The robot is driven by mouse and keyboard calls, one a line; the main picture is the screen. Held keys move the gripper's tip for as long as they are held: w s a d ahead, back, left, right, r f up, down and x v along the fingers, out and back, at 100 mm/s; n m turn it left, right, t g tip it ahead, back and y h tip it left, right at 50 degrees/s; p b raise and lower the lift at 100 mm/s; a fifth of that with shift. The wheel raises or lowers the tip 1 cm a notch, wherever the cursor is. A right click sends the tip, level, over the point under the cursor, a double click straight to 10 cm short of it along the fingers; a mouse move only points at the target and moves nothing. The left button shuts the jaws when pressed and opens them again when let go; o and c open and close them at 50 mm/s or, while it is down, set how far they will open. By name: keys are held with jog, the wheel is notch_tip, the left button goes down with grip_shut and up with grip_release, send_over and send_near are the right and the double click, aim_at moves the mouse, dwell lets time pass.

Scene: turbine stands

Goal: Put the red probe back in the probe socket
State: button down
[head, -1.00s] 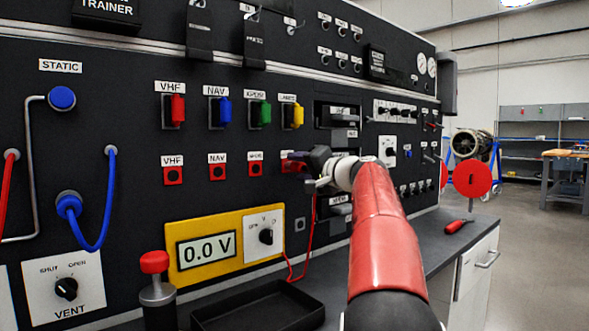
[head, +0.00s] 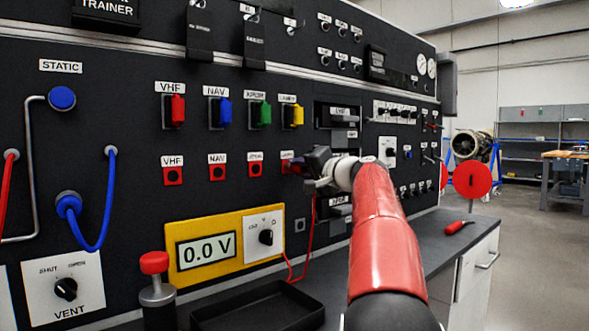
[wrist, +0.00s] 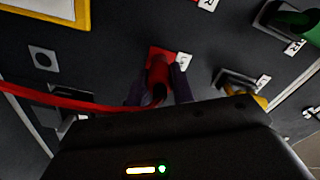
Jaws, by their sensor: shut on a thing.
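My gripper (head: 305,165) is in front of the fourth red test jack (head: 287,167) in the row on the black panel. In the wrist view, my gripper (wrist: 158,90) has its two dark fingers shut on the red probe (wrist: 157,72). The probe points at the red jack plate (wrist: 158,53); I cannot tell whether its tip is in the jack. A red lead (head: 313,235) hangs from the probe to the yellow meter (head: 183,272). A small grey square socket (head: 299,224) sits right of the meter and looks empty; it also shows in the wrist view (wrist: 42,58).
Coloured guarded switches (head: 220,111) are above the jacks. A black tray (head: 257,308) and a red-topped post (head: 155,262) stand on the bench below. A red-handled tool (head: 458,226) lies at the bench's right.

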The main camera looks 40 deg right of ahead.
aim_at(303, 169)
jog(key=shift+s+b, duration=0.3)
jog(key=shift+s, duration=0.1)
jog(key=shift+s, duration=0.25)
jog(key=shift+s+d+b, duration=0.15)
jog(key=shift+s+b, duration=0.7)
jog(key=shift+s, duration=0.6)
jog(key=shift+f, duration=0.1)
jog(key=s+d+f+m+b, duration=0.15)
jog(key=f+b, duration=0.25)
jog(key=f, duration=0.4)
jog(key=s+d+f+m+b, duration=0.1)
jog(key=d+f+m+b, duration=0.3)
jog(key=f, duration=0.5)
jog(key=shift+n, duration=0.55)
jog(key=shift+w+a+r+p, duration=0.1)
jog(key=shift+w+a+p, duration=0.15)
jog(key=shift+w, duration=0.55)
jog(key=shift+w+a+f+p, duration=0.15)
jog(key=shift+w+p, duration=0.15)
jog(key=shift+w, duration=0.45)
jog(key=shift+w+a+r+p, duration=0.15)
jog(key=shift+w+a+p, duration=0.1)
jog(key=shift+w, duration=0.55)
jog(key=shift+w, duration=0.75)
